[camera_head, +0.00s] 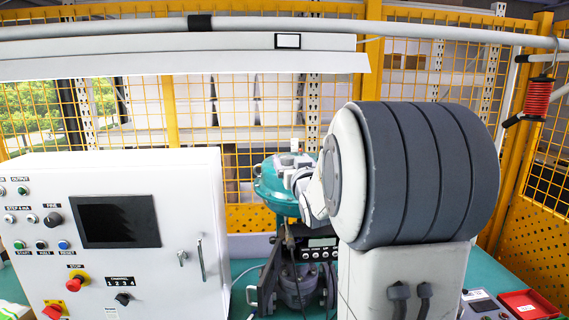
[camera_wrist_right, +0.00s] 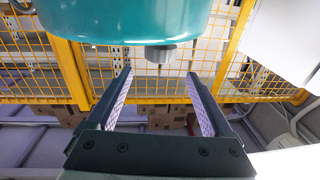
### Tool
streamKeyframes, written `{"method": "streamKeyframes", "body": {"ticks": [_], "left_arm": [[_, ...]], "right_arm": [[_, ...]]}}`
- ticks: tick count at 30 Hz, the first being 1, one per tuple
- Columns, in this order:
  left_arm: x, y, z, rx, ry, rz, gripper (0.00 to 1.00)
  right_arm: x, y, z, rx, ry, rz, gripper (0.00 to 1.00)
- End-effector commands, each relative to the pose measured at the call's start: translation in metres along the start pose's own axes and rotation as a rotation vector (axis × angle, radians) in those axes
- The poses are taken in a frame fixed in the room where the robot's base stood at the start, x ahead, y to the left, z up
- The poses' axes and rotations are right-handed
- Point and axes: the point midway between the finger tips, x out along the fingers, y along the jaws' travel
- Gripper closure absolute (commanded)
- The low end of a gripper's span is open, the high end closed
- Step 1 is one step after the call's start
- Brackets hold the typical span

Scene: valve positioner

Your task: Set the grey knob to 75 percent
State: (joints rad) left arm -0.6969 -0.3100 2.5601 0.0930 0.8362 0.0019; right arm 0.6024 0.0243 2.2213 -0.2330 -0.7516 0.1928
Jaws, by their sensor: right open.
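In the right wrist view, a short grey round part (camera_wrist_right: 160,53) that looks like the grey knob sticks out below a teal housing (camera_wrist_right: 130,22). My right gripper (camera_wrist_right: 158,75) is open and empty. Its two fingers point toward the grey part, one on each side in the picture; I see no contact. In the head view the teal housing (camera_head: 272,185) stands behind my right arm, which hides much of it. The grey part and any percent scale cannot be made out there. My left gripper is not in view.
A white control cabinet (camera_head: 185,215) with a dark screen (camera_head: 117,222), buttons and switches stands at left. A black unit with a small display (camera_head: 322,242) sits below the teal housing. A red tray (camera_head: 527,304) lies at lower right. Yellow mesh fencing closes the back.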

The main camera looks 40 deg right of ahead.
Motion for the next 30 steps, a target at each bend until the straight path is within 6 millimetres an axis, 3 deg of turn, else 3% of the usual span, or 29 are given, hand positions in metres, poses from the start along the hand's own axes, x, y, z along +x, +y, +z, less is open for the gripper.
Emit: {"method": "streamKeyframes", "body": {"ticks": [3,7,21,30], "left_arm": [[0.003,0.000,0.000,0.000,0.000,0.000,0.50],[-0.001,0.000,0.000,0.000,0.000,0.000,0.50],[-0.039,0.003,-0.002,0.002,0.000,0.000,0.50],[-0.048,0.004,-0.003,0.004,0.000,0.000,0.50]], "right_arm": [[-0.011,0.004,0.014,-0.009,-0.053,-0.018,0.15],[-0.007,0.003,0.016,-0.009,-0.068,-0.025,0.15],[0.069,0.000,0.018,-0.010,-0.065,-0.027,0.15],[0.091,0.000,0.022,-0.010,-0.063,-0.025,0.15]]}}
